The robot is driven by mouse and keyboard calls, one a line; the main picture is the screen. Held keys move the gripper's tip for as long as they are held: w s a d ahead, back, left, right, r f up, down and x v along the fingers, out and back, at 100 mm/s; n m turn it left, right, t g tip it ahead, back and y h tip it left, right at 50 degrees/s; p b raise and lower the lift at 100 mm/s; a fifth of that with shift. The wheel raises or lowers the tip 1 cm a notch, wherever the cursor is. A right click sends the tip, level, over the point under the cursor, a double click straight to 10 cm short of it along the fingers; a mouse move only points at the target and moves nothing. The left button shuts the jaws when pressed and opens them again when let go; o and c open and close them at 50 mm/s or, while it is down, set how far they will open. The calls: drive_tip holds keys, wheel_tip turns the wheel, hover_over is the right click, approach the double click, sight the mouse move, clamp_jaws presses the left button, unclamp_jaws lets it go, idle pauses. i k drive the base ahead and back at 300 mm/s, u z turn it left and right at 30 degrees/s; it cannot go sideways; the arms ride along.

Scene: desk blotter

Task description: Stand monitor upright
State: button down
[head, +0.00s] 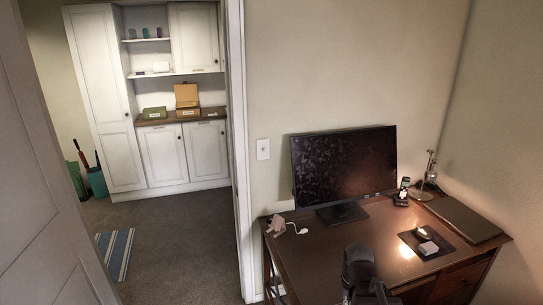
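The black monitor (344,165) stands on its base (342,213) at the back of the brown desk. Its dark, mottled screen faces the room and looks upright, with the picture's top edge slanting slightly. A dark part of my arm shows at the bottom centre, in front of the desk's near edge and well apart from the monitor. The fingers of my gripper cannot be made out in it. Whether anything is held is hidden.
Bare desktop lies before the monitor. A doorway opens at left.

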sight(330, 169)
drive_tip(key=u, duration=0.35)
drive_tip(key=k, duration=0.95)
drive_tip(key=u, duration=0.6)
drive_tip(key=i, duration=1.85)
drive_tip(key=z, duration=1)
drive_tip(key=i, duration=0.6)
drive_tip(key=z, duration=0.4)
